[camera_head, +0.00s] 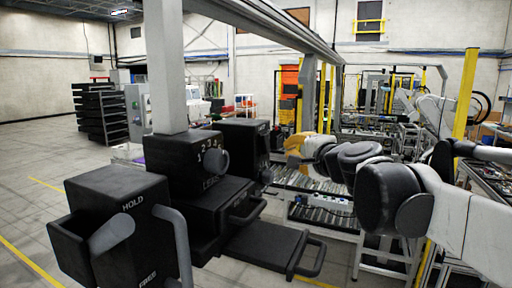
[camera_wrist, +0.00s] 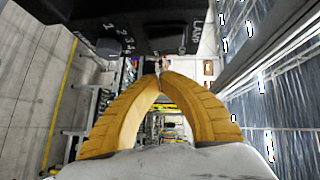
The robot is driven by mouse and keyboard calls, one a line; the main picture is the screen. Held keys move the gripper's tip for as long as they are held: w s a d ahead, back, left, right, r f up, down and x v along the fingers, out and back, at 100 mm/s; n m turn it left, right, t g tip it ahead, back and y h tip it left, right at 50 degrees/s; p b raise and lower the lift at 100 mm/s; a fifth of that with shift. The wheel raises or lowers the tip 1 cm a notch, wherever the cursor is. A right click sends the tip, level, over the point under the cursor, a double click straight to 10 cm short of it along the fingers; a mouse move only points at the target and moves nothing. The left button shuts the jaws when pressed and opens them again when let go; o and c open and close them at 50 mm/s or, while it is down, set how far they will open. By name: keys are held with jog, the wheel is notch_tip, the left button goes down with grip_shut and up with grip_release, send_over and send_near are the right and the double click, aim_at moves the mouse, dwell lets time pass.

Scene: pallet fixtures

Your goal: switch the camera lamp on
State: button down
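A black box (camera_wrist: 120,22) at the top of the wrist view carries white lettering, with "LAMP" readable at its right and numerals at its left. A small pale part (camera_wrist: 160,63) shows just past my fingertips by the box edge; I cannot tell whether it is the lamp switch or whether I touch it. My gripper (camera_wrist: 159,78) has two yellow fingers whose tips meet, with nothing clearly between them. In the head view my gripper (camera_head: 290,150) points left at the rear black box (camera_head: 240,140), a short way off its right side. The lamp itself is not identifiable.
A numbered box with a round knob (camera_head: 215,161) stands left of the rear box. A "HOLD"/"FREE" box (camera_head: 125,205) with a lever is nearest. A black drawer (camera_head: 265,245) with a handle sits below. A roller conveyor (camera_head: 320,213) runs beneath my arm. Floor at left is clear.

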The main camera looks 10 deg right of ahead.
aim_at(266, 144)
jog(key=a, duration=0.1)
jog(key=w+a, duration=0.1)
jog(key=w+a+p, duration=0.1)
jog(key=shift+f, duration=0.35)
jog(key=shift+s, duration=0.1)
